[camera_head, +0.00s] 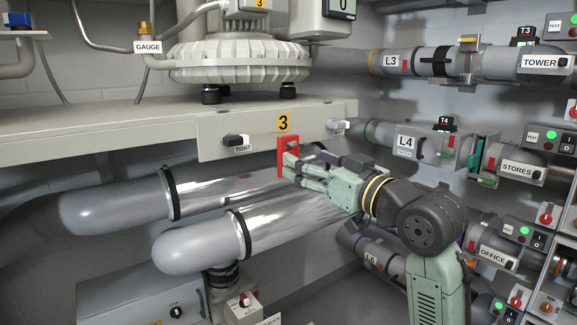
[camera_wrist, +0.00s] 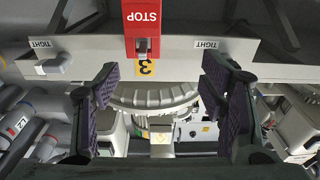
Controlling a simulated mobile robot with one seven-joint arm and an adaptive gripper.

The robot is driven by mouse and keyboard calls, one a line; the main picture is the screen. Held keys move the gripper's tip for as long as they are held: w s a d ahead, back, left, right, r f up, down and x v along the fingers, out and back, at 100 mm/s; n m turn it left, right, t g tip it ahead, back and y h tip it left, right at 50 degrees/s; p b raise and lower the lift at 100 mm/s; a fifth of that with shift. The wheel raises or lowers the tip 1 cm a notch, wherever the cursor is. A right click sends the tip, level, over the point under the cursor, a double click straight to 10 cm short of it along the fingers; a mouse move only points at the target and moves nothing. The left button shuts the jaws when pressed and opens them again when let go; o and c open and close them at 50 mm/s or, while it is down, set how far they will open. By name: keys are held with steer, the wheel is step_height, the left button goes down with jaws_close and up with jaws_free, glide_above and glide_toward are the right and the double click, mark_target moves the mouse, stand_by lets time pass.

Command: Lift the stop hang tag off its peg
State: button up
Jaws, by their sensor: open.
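The stop hang tag (camera_head: 286,146) is red and hangs on the front of the pale ledge, below the yellow 3 label. The wrist view shows the tag (camera_wrist: 141,17) upside down at the top edge, with white STOP lettering; a small dark and metallic piece, perhaps the peg, shows at its slot. My gripper (camera_head: 297,171) is beside the tag in the head view, its fingers partly overlapping it. In the wrist view my gripper (camera_wrist: 161,76) has its purple-padded fingers wide apart, with nothing between the pads. The tag lies beyond the fingertips there; contact cannot be told.
TIGHT latches stand on the ledge to the left (camera_head: 236,140) and right (camera_head: 338,127) of the tag. Shiny pipes (camera_head: 290,200) run below the ledge. A ribbed blower (camera_head: 240,58) sits above. Labelled pipes, including L4 (camera_head: 405,141), and switch boxes crowd the right.

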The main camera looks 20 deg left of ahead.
steer(key=w+a+f+p, duration=0.2)
steer(key=w+a+p, duration=0.1)
steer(key=w+a, duration=0.2)
steer(key=shift+w+a+h, duration=0.3)
steer(key=shift+w+h, duration=0.1)
steer(key=shift+w, duration=0.5)
steer(key=shift+c, duration=0.5)
steer(key=c, duration=0.9)
